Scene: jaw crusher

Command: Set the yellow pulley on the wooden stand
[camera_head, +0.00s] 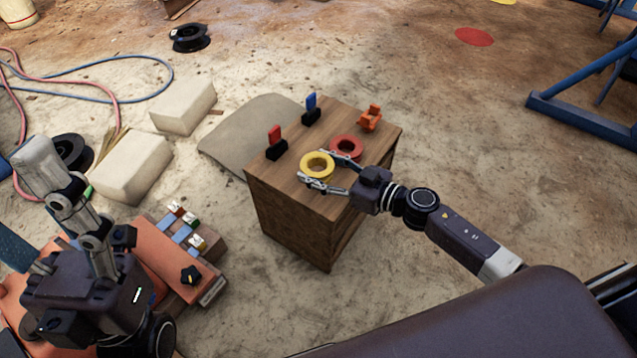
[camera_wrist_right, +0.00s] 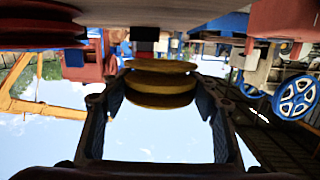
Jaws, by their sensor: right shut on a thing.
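The yellow pulley (camera_head: 317,166) is between the fingers of my right gripper (camera_head: 322,168), at the front of the wooden stand's top (camera_head: 300,220). My right gripper is shut on it. In the right wrist view the pulley (camera_wrist_right: 160,84) shows edge-on between both fingers; I cannot tell whether its underside touches the wood. A red pulley (camera_head: 346,147) lies on the stand just behind it.
On the stand are a red piece (camera_head: 275,137) and a blue piece (camera_head: 311,102) on black bases, and an orange part (camera_head: 371,118). Pale blocks (camera_head: 184,107) and hoses (camera_head: 120,98) lie to the left.

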